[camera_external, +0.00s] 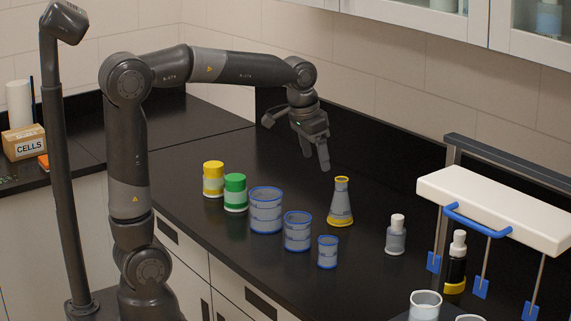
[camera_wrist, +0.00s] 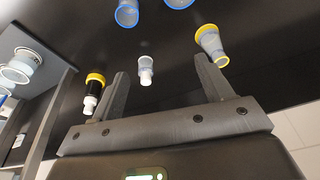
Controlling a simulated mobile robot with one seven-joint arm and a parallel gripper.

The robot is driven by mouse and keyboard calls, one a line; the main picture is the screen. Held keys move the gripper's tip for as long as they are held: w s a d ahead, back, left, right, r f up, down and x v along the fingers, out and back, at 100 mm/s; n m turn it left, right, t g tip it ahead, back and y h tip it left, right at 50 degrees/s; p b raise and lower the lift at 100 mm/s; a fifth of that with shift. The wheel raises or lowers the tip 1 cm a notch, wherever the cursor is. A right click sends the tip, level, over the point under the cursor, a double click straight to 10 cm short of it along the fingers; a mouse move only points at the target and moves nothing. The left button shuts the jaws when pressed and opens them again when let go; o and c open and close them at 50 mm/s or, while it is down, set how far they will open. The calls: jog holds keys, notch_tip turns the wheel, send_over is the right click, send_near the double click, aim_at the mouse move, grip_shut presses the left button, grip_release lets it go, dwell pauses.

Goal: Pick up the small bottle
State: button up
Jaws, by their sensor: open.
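A small grey bottle with a white cap (camera_external: 396,238) stands upright on the black counter, right of the yellow-banded flask. It also shows in the wrist view (camera_wrist: 146,68), framed between the finger tips but farther off. A second small bottle, dark with a yellow band and white cap (camera_external: 456,265), stands to its right near the white-topped stand; it is left of the fingers in the wrist view (camera_wrist: 94,88). My gripper (camera_external: 316,161) is open and empty, pointing down above the counter behind the flask. It is well left of both bottles and touches nothing.
The conical flask (camera_external: 340,205) stands between my gripper and the grey bottle. Blue-rimmed beakers (camera_external: 266,212), a green-capped jar (camera_external: 235,194) and a yellow-capped jar (camera_external: 213,180) line the front. A white-topped stand (camera_external: 490,205) rises at right. The counter behind the grey bottle is clear.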

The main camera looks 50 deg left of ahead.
jog(key=w+d+f+m+g, duration=0.1)
jog(key=w+d+f, duration=0.2)
jog(key=w+d, duration=0.5)
jog(key=m+g, duration=0.1)
jog(key=g, duration=0.1)
send_over(398, 217)
jog(key=f, duration=0.6)
jog(key=shift+s+f, duration=0.2)
jog(key=shift+w+d+f, duration=0.15)
jog(key=shift+d+f, duration=0.05)
jog(key=shift+f, duration=0.45)
jog(key=f, duration=1)
jog(key=shift+w+a, duration=0.1)
jog(key=shift+a, duration=0.15)
jog(key=c, duration=1.1)
jog(key=shift+o, duration=0.2)
